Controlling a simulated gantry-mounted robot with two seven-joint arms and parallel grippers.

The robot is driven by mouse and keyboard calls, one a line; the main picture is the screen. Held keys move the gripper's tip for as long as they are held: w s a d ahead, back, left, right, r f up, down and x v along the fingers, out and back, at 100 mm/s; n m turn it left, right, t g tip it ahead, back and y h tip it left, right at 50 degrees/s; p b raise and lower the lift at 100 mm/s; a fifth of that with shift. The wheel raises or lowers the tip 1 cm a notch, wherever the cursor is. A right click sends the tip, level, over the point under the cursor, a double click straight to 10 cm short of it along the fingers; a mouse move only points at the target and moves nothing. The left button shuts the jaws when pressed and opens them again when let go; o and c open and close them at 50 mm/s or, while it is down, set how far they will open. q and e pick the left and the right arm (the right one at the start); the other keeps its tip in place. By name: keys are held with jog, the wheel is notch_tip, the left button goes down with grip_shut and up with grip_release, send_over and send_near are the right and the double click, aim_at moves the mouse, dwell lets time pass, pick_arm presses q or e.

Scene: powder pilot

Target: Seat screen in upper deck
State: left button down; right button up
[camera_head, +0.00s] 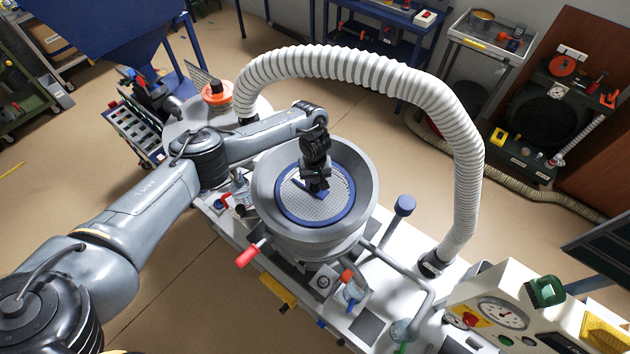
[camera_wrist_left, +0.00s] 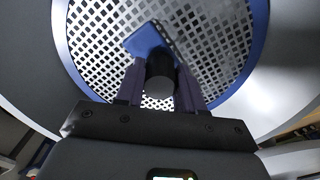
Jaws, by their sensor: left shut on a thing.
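The screen is a perforated metal disc with a blue rim (camera_head: 285,208). It lies inside the round grey bowl of the upper deck (camera_head: 268,180), and I cannot tell whether it rests fully on its seat. My left gripper (camera_head: 316,190) reaches down over the screen's middle. In the left wrist view the fingers of my left gripper (camera_wrist_left: 160,88) are shut on the screen's black knob (camera_wrist_left: 160,72). A blue bar (camera_wrist_left: 147,40) on the mesh shows just beyond the knob. The blue rim (camera_wrist_left: 258,42) also shows there, with the deck's grey wall (camera_wrist_left: 290,70) outside it.
A thick ribbed white hose (camera_head: 340,65) arches behind and to the right of the deck. A red-handled lever (camera_head: 250,255) and a blue-capped post (camera_head: 403,205) stand near the bowl. A control panel (camera_head: 510,310) with a gauge is at the lower right.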

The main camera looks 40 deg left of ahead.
aim_at(315, 181)
pick_arm(q)
jog(key=shift+f+b, duration=0.45)
jog(key=shift+f, duration=0.4)
jog(key=c, duration=0.6)
grip_release()
jog(key=c, duration=0.3)
notch_tip(315, 181, up, 3)
jog(key=p, duration=0.3)
jog(key=shift+r+p, duration=0.15)
jog(key=shift+p, duration=0.2)
jog(key=shift+r+p, duration=0.5)
jog(key=shift+r, duration=3.75)
